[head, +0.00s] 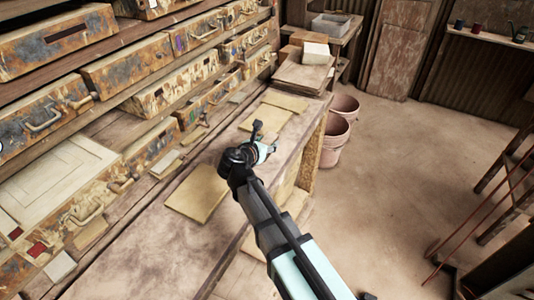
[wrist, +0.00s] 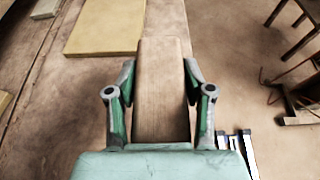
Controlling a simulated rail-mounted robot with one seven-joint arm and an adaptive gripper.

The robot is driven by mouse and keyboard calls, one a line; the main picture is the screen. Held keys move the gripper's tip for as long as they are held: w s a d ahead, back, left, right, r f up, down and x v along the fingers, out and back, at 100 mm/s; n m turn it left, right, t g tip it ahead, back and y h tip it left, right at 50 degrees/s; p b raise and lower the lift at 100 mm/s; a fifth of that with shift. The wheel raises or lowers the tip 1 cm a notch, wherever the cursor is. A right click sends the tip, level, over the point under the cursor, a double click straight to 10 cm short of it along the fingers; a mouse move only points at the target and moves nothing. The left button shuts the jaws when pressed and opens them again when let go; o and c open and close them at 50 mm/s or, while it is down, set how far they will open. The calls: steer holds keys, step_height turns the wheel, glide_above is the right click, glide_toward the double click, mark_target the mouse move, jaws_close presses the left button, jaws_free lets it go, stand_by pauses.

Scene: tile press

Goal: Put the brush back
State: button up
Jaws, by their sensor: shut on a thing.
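In the wrist view my gripper (wrist: 160,88) is shut on a long, flat, tan wood-like piece, which looks like the brush (wrist: 162,75). The piece lies between the two fingers and points away from the palm. No bristles show. In the head view my gripper (head: 263,150) is over the right part of the long workbench (head: 165,255), near its front edge. The held piece cannot be made out there, and I cannot tell its height above the bench.
Yellowish flat slabs (head: 197,192) lie on the bench; one also shows in the wrist view (wrist: 105,27). Worn drawers (head: 180,85) line the left. Pinkish buckets (head: 335,148) stand beside the bench. A slab stack (head: 303,72) sits at its far end.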

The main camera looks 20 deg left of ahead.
mark_target(267, 162)
steer(key=shift+f+p, duration=0.3)
steer(key=shift+f, duration=2.4)
steer(key=shift+f, duration=0.15)
steer(key=o, duration=1.2)
steer(key=shift+o, duration=0.2)
steer(key=shift+r, duration=0.2)
steer(key=b+v, duration=0.2)
steer(key=v, duration=1)
steer(key=shift+d+b, duration=0.1)
steer(key=shift+b, duration=0.3)
